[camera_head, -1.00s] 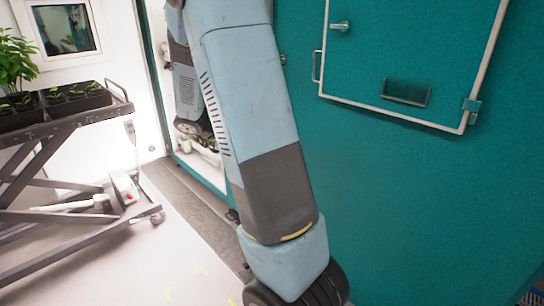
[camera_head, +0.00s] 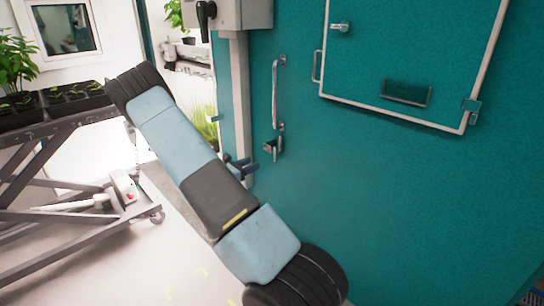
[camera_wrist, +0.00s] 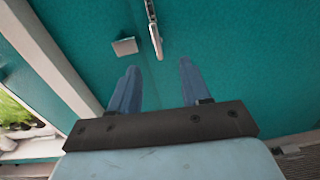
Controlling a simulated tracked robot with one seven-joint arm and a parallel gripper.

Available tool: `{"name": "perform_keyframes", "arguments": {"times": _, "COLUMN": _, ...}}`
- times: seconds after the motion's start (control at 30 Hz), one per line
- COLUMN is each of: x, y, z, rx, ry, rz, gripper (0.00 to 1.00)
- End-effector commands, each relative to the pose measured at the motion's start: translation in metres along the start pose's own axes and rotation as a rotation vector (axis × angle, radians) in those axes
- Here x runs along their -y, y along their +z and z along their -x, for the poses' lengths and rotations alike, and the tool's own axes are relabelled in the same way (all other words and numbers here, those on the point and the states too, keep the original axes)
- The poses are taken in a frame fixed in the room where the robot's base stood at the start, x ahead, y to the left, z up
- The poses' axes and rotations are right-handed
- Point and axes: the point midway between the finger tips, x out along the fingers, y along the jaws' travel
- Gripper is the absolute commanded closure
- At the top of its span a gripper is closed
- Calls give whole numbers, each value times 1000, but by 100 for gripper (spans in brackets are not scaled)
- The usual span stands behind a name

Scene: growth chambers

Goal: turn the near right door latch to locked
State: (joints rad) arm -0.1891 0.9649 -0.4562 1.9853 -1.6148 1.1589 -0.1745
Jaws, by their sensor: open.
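The teal door (camera_head: 350,200) fills the right of the head view. A small metal latch (camera_head: 272,147) sits on it, just below a long vertical handle (camera_head: 276,95). In the wrist view, a grey plate that looks like the latch (camera_wrist: 125,46) lies ahead of the fingertips, left of the handle's end (camera_wrist: 155,38). My gripper (camera_wrist: 160,75) is open and empty, its two blue fingers pointing toward the door. In the head view my gripper (camera_head: 243,167) is left of and slightly below the latch, apart from it, partly hidden by my arm.
A framed hatch (camera_head: 400,55) with its own small fittings is at upper right. A grey box (camera_head: 240,14) on a post (camera_head: 241,90) stands left of the handle. A cart (camera_head: 60,130) with plant trays is at left. The lower door surface is bare.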

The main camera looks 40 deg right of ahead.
Motion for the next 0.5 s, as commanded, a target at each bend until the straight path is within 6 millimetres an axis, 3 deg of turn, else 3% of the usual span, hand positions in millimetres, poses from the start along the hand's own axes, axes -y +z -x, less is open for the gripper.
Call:
{"name": "perform_keyframes", "arguments": {"times": 0.27, "x": -4, "y": -9, "z": -13, "rx": 23, "ry": 26, "rz": 37, "gripper": 53}}
{"name": "perform_keyframes", "arguments": {"times": 0.5, "x": -5, "y": -8, "z": -50, "rx": 22, "ry": 24, "rz": 36, "gripper": 53}}
